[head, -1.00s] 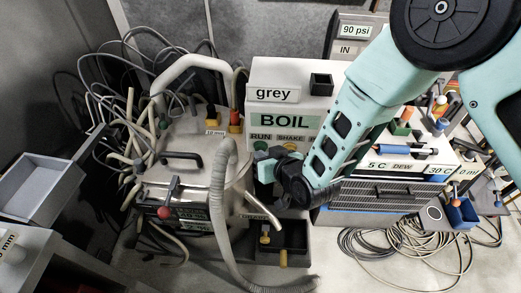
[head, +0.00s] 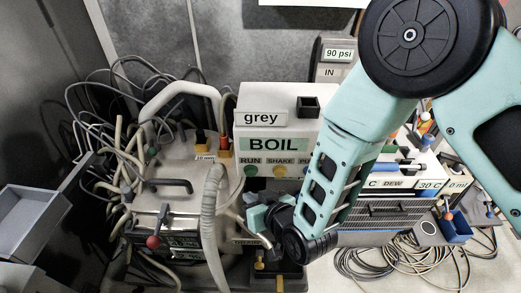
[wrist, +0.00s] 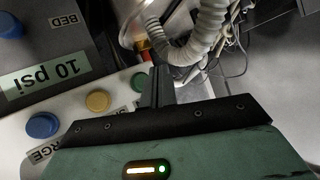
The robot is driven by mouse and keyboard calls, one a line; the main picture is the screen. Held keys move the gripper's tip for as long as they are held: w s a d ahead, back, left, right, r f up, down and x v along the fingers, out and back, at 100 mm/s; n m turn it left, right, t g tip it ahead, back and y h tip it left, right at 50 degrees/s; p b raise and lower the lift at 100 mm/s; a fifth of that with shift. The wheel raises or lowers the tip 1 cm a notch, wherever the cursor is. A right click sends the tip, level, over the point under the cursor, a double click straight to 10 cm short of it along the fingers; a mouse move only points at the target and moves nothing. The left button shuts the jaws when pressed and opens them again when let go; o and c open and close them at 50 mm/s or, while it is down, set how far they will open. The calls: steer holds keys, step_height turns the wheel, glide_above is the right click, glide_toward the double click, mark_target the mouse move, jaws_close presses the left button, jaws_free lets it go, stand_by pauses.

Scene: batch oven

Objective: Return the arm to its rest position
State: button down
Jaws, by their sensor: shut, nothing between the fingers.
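My arm reaches down from the upper right in the head view. My gripper (head: 258,214) is in front of the white machine marked "grey" and "BOIL" (head: 300,104), below its row of buttons. In the wrist view my gripper (wrist: 158,84) has its dark fingers together with nothing between them. The green RUN button (head: 251,170), yellow SHAKE button (head: 280,171) and a blue button (head: 304,171) show on the machine front, above and apart from the gripper. In the wrist view the green button (wrist: 139,81) appears close beside the fingers; actual contact cannot be told.
A ribbed grey hose (head: 210,225) and a metal unit with a red-knobbed lever (head: 153,241) stand left of the gripper. A dark tray (head: 292,280) lies below it. A slatted unit (head: 385,210) stands right, behind my arm. Loose cables (head: 380,262) lie on the floor.

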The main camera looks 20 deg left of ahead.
steer(key=s+d+r+g+h+p, duration=0.1)
steer(key=d+r+g+h, duration=0.1)
steer(key=d+r, duration=0.3)
steer(key=s+d+r+g+h, duration=0.1)
steer(key=d+r+g, duration=0.15)
steer(key=r, duration=0.55)
steer(key=s+d+r+g+h, duration=0.1)
steer(key=s+d+r+h, duration=0.1)
steer(key=d, duration=0.4)
steer(key=s+d+r+g+h, duration=0.1)
steer(key=s+d+r+h, duration=0.1)
steer(key=s+d+r, duration=0.3)
steer(key=s+d+r+g+h+p, duration=0.1)
steer(key=s+d+r+h, duration=0.1)
steer(key=s+d, duration=0.3)
steer(key=d+r, duration=0.1)
steer(key=d, duration=0.2)
steer(key=shift+s+r, duration=0.2)
steer(key=shift+r, duration=0.1)
